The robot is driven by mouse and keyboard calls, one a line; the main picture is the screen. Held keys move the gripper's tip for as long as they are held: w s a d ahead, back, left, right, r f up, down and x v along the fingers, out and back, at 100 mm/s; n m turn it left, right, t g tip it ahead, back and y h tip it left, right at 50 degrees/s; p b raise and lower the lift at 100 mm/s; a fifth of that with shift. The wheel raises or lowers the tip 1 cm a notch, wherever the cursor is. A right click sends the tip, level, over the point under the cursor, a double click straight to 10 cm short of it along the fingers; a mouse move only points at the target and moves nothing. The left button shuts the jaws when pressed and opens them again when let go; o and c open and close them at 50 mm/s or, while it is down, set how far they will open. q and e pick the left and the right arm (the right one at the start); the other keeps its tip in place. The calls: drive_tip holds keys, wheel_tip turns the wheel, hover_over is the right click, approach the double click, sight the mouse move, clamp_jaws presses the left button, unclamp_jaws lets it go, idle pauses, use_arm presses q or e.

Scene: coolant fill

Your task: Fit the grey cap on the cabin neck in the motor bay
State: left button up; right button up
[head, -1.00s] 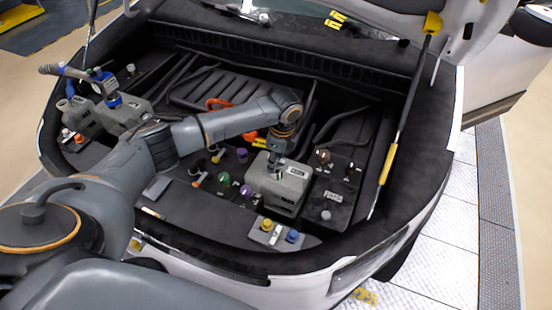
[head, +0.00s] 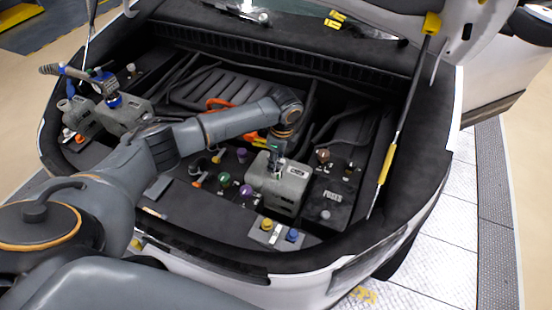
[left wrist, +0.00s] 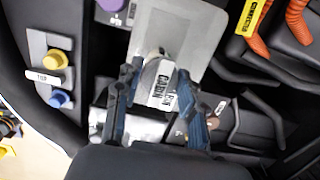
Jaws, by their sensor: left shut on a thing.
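My left gripper (head: 276,158) is over the top of the grey tank (head: 284,192) in the motor bay. The left wrist view shows its two dark fingers (left wrist: 157,72) closed around a pale grey rounded piece (left wrist: 153,58), which looks like the grey cap. A white label reading CABIN (left wrist: 161,88) shows between the fingers. The cabin neck is hidden by the gripper and the piece, so I cannot tell whether the cap is seated on it. My right gripper is not in view.
A small holder with a yellow cap (head: 267,224) and a blue cap (head: 292,236) is at the front. A purple cap (head: 246,190) and a green cap (head: 224,178) are left of the tank. The fuse box (head: 332,200) is to the right. A prop rod (head: 390,160) stands at the right edge.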

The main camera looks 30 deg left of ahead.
sight(280, 160)
use_arm(q)
drive_tip(key=shift+p, duration=0.35)
drive_tip(key=shift+f+b, duration=0.55)
drive_tip(key=shift+f, duration=0.85)
drive_tip(key=o, duration=1.1)
drive_tip(key=shift+c, duration=0.2)
drive_tip(key=r, duration=0.4)
drive_tip(key=d+r, duration=0.1)
drive_tip(key=r, duration=0.7)
drive_tip(key=shift+d, duration=0.2)
drive_tip(key=shift+o, duration=0.2)
